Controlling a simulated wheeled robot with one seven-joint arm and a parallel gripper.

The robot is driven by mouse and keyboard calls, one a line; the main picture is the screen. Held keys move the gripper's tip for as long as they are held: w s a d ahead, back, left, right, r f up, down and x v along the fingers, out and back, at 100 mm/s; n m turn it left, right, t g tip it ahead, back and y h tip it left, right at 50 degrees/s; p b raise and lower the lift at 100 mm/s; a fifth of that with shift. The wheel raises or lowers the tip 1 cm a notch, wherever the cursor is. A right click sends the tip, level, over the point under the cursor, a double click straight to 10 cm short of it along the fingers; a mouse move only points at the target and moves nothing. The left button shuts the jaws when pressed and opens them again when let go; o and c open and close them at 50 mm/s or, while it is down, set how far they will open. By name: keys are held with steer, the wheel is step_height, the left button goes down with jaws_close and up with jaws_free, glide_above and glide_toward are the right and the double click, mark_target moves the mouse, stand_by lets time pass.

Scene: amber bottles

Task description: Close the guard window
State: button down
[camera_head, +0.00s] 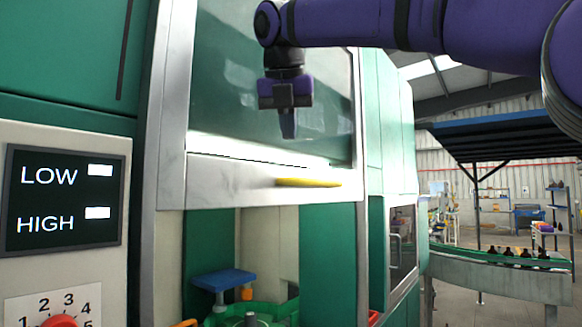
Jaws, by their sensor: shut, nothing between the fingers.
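The guard window (264,180) is a clear pane in a grey metal frame on the front of a green machine. It stands raised, and the opening below its lower rail shows the machine's inside. A yellow handle (309,182) sits on that lower rail. My gripper (288,136) points down in front of the pane, above the handle and apart from it. Its fingers are together and hold nothing.
A panel marked LOW and HIGH (64,198) with a red knob (60,321) is at the left. A blue part (223,280) shows inside the opening. A conveyor (497,279) with dark bottles (518,253) is at the right, beyond open floor.

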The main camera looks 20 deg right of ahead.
steer(key=x, duration=0.8)
